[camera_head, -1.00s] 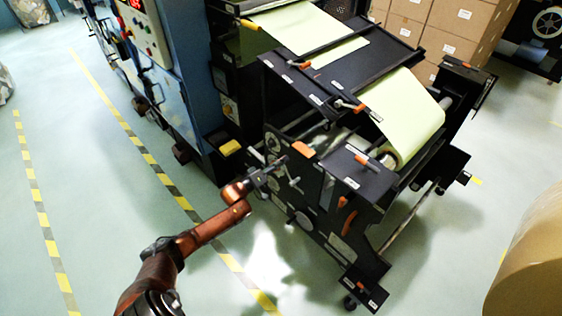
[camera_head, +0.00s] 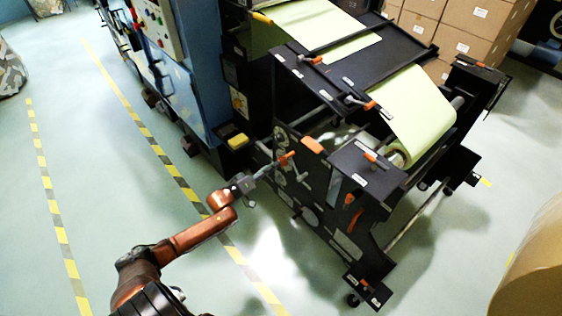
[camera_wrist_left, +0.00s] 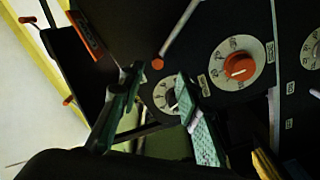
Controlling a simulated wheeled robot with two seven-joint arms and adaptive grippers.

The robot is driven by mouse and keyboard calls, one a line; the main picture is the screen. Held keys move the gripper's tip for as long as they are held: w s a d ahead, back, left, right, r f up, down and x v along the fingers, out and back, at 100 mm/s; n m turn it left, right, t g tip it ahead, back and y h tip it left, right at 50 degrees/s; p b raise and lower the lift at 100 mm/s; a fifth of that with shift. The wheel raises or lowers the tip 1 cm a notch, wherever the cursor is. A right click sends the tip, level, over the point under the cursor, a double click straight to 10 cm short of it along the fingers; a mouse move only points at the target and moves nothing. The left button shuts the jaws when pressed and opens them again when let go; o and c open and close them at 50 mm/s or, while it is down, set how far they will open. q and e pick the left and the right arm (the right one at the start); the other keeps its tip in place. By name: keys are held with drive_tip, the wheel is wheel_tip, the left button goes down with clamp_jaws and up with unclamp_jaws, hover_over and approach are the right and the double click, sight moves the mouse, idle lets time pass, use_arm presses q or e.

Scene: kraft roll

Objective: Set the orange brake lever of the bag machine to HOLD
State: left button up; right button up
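The bag machine (camera_head: 338,215) has a black side panel with several orange handles. An orange-ended lever (camera_head: 287,158) on a pale rod sticks out from this panel, close to my left gripper (camera_head: 252,184). I cannot tell for sure that it is the brake lever, and no HOLD mark is readable. In the left wrist view, a metal rod with an orange end (camera_wrist_left: 158,62) lies just beyond my left gripper (camera_wrist_left: 157,88). The fingers are apart with nothing held between them. A white dial (camera_wrist_left: 165,95) shows partly behind them. My right gripper is not in view.
An orange knob (camera_wrist_left: 240,66) on a white dial sits beside the fingers. A yellow-green web (camera_head: 415,108) runs over the machine. Cardboard boxes (camera_head: 460,45) stand behind, and a large brown roll (camera_head: 530,265) at right. The floor left of the machine is free.

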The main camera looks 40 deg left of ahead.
use_arm(q)
drive_tip(key=shift+s+a, duration=0.2)
drive_tip(key=shift+s, duration=1)
